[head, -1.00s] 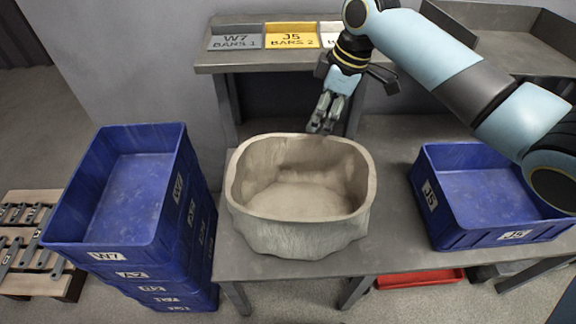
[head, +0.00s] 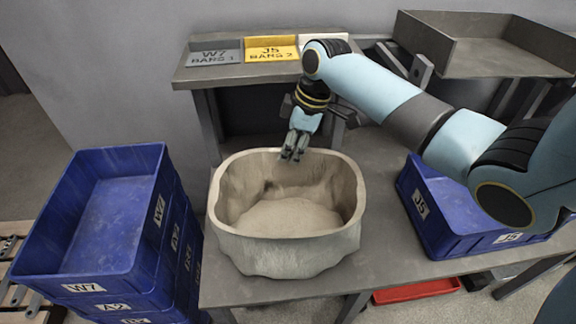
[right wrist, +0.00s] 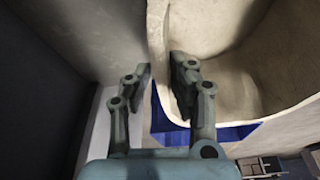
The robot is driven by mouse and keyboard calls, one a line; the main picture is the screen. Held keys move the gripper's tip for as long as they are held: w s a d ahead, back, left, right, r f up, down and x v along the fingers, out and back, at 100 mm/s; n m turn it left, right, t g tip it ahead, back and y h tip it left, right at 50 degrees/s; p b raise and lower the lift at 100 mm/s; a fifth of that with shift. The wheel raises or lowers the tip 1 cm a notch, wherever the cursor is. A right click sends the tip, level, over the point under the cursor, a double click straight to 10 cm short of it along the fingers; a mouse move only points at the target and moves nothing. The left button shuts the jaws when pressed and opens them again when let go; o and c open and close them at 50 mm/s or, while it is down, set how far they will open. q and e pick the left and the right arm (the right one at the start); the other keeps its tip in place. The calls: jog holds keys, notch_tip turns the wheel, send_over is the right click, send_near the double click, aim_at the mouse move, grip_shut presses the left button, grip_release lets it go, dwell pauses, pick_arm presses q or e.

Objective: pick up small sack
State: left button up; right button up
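The small sack (head: 285,255) is a beige, open-topped, rounded bag standing upright on the grey table. Its rim is wide open and its inside looks empty. My right gripper (head: 293,154) points down at the sack's back rim. In the right wrist view, my right gripper (right wrist: 161,78) has its two fingers apart, with the rim of the sack (right wrist: 157,45) showing between them. I cannot tell whether the fingers touch the wall. My left gripper is not in view.
Stacked blue crates (head: 160,215) labelled W7 stand left of the table (head: 385,250). A blue J5 crate (head: 420,215) is on the right, partly behind my arm. A shelf with grey and yellow label plates (head: 270,50) and a grey tray (head: 480,50) are behind. A red bin (head: 415,291) is below.

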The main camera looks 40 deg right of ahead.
grip_shut()
jog(key=shift+r, duration=0.1)
